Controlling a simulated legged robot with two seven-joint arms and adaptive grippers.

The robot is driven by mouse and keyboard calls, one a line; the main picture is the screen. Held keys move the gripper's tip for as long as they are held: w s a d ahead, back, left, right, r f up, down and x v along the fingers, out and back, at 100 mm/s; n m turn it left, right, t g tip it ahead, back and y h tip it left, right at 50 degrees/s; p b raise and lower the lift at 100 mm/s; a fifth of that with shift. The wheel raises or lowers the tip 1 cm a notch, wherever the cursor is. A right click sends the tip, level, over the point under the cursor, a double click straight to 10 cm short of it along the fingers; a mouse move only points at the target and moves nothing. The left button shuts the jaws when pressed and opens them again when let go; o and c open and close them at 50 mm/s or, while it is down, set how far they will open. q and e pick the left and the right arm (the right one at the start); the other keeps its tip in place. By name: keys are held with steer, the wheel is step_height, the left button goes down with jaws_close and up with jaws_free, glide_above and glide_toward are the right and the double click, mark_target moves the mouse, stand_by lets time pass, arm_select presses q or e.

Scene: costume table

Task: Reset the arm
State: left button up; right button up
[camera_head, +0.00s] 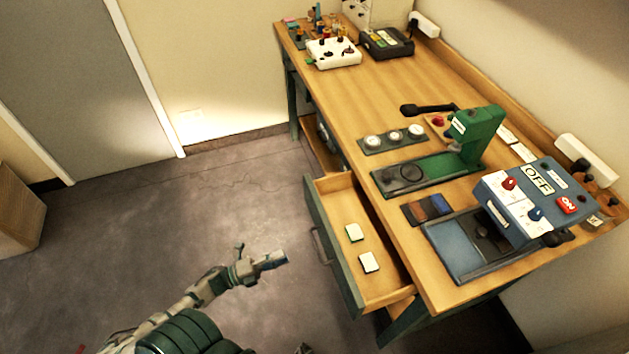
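My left arm comes in from the lower left, and my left gripper (263,253) is held over the bare floor, left of the open drawer (342,258). Its fingers are spread apart, one pointing up and one pointing right, with nothing between them. It is apart from the drawer and the wooden workbench (393,91). My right gripper cannot be made out; a small dark piece at the bottom edge is too cut off to identify.
The drawer juts out with two small pale cards (354,232) inside. On the bench stand a blue-grey control box (533,203), a green press (474,133), a dial panel (393,139) and a white box (333,52). The floor (150,225) left of the bench is clear.

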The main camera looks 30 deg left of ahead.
arm_select(q)
step_height(320, 180, down, 16)
steer(key=f+n+g+y+p, duration=0.1)
steer(key=n+g+y+p, duration=0.2)
steer(key=n+y, duration=1)
steer(key=s+d+f+n+g+p, duration=0.1)
steer(key=s+d+f+n+g, duration=0.4)
steer(key=s, duration=0.3)
steer(key=s+d+f+n+g+p, duration=0.1)
steer(key=s+d+f+n+g, duration=0.4)
steer(key=s, duration=0.4)
step_height(320, 180, down, 2)
steer(key=shift+s+d+f+g+h+p, duration=0.15)
steer(key=shift+d+g+h+p, duration=0.35)
steer(key=shift+d, duration=0.65)
arm_select(e)
steer(key=s+f, duration=0.4)
steer(key=f, duration=1)
steer(key=shift+s+d+f, duration=0.2)
steer(key=shift+d+f, duration=0.05)
steer(key=shift+f, duration=0.15)
